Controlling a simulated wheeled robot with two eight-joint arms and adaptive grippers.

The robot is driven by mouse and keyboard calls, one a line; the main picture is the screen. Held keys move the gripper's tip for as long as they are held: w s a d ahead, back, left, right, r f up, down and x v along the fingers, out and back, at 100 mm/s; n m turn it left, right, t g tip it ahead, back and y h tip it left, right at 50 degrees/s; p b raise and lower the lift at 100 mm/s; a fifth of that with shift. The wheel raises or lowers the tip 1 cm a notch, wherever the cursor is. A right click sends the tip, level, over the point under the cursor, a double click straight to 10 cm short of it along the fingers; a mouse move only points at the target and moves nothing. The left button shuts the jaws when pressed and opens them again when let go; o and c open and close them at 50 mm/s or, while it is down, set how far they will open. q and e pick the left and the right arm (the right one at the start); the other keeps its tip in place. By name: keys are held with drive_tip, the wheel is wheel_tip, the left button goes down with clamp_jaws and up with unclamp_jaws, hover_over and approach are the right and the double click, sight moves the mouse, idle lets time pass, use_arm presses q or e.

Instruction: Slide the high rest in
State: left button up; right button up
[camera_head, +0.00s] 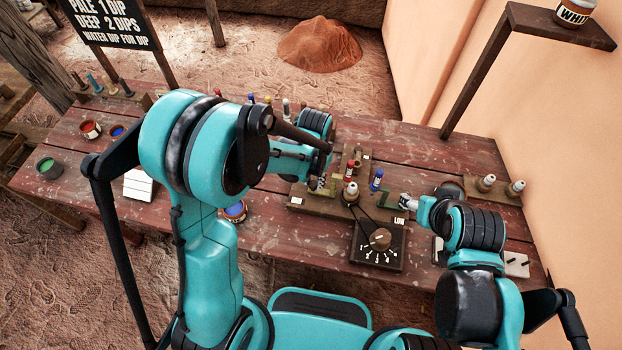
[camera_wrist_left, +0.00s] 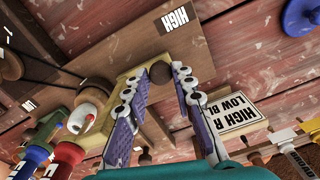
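The high rest, a yellow-olive piece (camera_wrist_left: 128,76) with a dark round knob (camera_wrist_left: 160,72), shows in the left wrist view beside the board's HIGH label (camera_wrist_left: 175,19). In the head view its olive part (camera_head: 322,190) is partly hidden by my arm. My left gripper (camera_wrist_left: 158,92) is open, with a finger on each side of the knob; I cannot tell whether they touch it. In the head view the left gripper (camera_head: 318,180) is mostly hidden by its wrist. My right gripper (camera_head: 405,201) is by a green rest (camera_head: 387,200) near the LOW label (camera_head: 398,221); its fingers are too small to read.
A dial box (camera_head: 378,244) stands in front of the board. Red (camera_head: 349,171) and blue (camera_head: 377,180) pegs stand behind the rests. A lettered card (camera_wrist_left: 240,112) lies close to my left fingers. A shelf post (camera_head: 480,75) rises at the right.

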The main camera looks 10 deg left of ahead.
use_arm(q)
drive_tip(key=o, duration=0.3)
drive_tip(key=shift+d, duration=0.2)
drive_tip(key=shift+r, duration=0.15)
wheel_tip(320, 180, up, 12)
idle(0.6)
